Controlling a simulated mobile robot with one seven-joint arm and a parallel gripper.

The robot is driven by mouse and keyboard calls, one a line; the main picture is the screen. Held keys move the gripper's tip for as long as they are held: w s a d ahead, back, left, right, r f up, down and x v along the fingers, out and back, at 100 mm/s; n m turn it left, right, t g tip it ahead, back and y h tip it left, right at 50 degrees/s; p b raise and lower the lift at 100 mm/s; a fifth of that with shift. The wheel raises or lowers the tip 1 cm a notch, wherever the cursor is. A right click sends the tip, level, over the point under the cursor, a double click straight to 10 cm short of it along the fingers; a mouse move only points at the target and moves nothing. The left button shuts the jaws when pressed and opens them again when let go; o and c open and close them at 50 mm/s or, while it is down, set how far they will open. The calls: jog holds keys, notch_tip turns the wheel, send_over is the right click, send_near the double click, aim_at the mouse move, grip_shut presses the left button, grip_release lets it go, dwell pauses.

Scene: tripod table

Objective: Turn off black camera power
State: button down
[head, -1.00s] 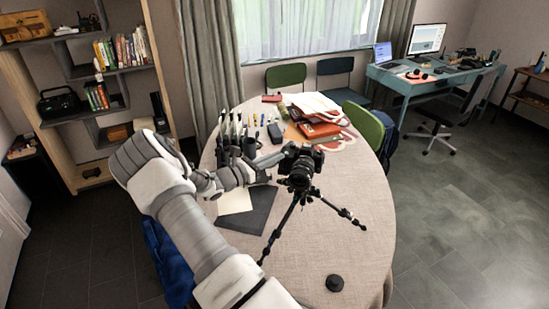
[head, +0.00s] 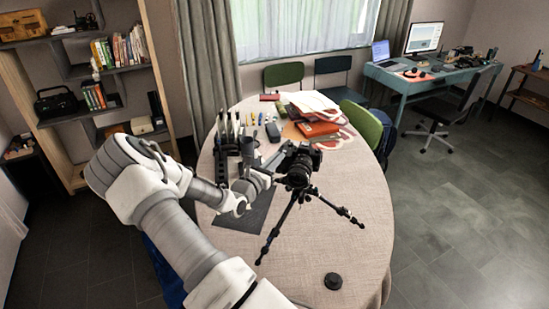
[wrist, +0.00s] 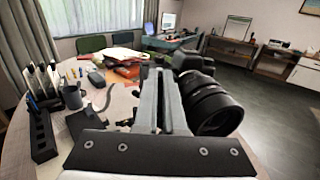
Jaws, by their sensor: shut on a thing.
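The black camera (head: 300,164) sits on a black tripod (head: 277,232) on the round table. Its lens faces the near side. In the wrist view the camera's lens (wrist: 208,108) is large, just right of my fingers. My gripper (head: 277,163) is at the left side of the camera body. In the wrist view my gripper (wrist: 160,74) has its two grey fingers close together, shut at the camera's edge. The fingers hide the contact, and the power switch cannot be made out.
The round table (head: 345,240) has clear cloth at the front and right. A round black lens cap (head: 333,281) lies near the front edge. A pen holder (wrist: 40,135) and a dark cup (wrist: 72,96) stand left of my gripper. Books and papers (head: 318,128) lie behind the camera.

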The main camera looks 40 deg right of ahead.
jog(key=shift+s+d+n+t+y+p, duration=0.15)
jog(key=shift+s+n+t+y+p, duration=0.2)
jog(key=shift+n+t, duration=0.45)
jog(key=shift+s+d+n+t+y+p, duration=0.1)
jog(key=shift+s+n+t+y+p, duration=0.3)
jog(key=shift+t, duration=0.7)
jog(key=shift+w+n+t, duration=0.15)
jog(key=shift+n+t, duration=0.15)
jog(key=shift+n, duration=0.1)
jog(key=c, duration=1)
grip_release()
jog(key=b+v, duration=0.3)
jog(key=v, duration=1.4)
jog(key=shift+s+a+r, duration=0.15)
jog(key=shift+s+r, duration=0.05)
jog(key=shift+r, duration=0.05)
